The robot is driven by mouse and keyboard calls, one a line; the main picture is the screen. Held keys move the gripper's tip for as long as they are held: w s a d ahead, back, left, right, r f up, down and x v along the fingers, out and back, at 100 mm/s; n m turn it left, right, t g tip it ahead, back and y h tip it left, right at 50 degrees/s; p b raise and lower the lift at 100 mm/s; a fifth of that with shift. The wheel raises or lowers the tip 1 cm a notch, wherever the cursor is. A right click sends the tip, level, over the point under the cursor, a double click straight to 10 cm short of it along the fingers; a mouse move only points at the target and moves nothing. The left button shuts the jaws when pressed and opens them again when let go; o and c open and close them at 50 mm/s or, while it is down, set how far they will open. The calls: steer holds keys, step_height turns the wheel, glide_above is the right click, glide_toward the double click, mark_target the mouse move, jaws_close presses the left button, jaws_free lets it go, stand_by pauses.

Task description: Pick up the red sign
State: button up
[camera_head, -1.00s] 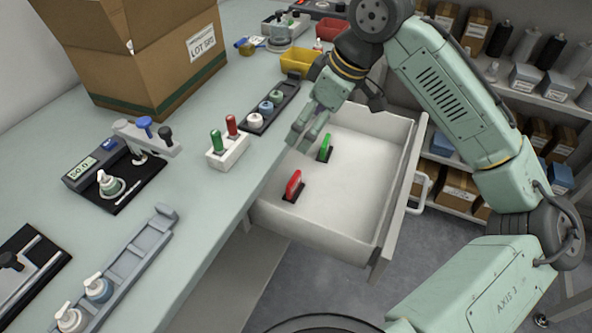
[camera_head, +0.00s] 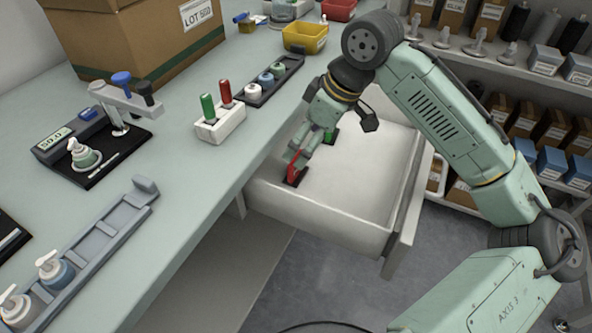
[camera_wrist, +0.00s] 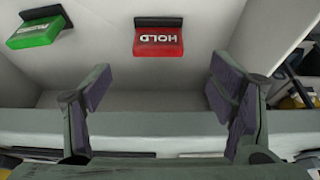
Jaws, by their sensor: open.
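The red sign (camera_head: 293,174) stands on a small dark base in the open white drawer. In the wrist view the red sign (camera_wrist: 158,42) reads "HOLD" and lies beyond the fingertips, roughly midway between them. My gripper (camera_head: 299,158) is over the drawer, close to the sign and partly covering it in the head view. In the wrist view my gripper (camera_wrist: 158,88) is open, with nothing between its fingers. A green sign (camera_head: 329,136) stands farther back in the drawer, partly hidden by my gripper; it shows at the upper left of the wrist view (camera_wrist: 36,32).
The drawer (camera_head: 340,206) has raised walls around the signs. The workbench edge runs along its left. On the bench are a white holder (camera_head: 221,125) with a red and a green handle, a dark rack (camera_head: 272,82), a yellow bin (camera_head: 304,37) and a cardboard box (camera_head: 140,35).

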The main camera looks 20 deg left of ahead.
mark_target(296, 158)
steer(key=x, duration=0.7)
steer(key=shift+w+f+p, duration=0.1)
steer(key=shift+f+p, duration=0.25)
steer(key=shift+f, duration=0.05)
steer(key=shift+c, duration=0.2)
steer(key=c, duration=1.2)
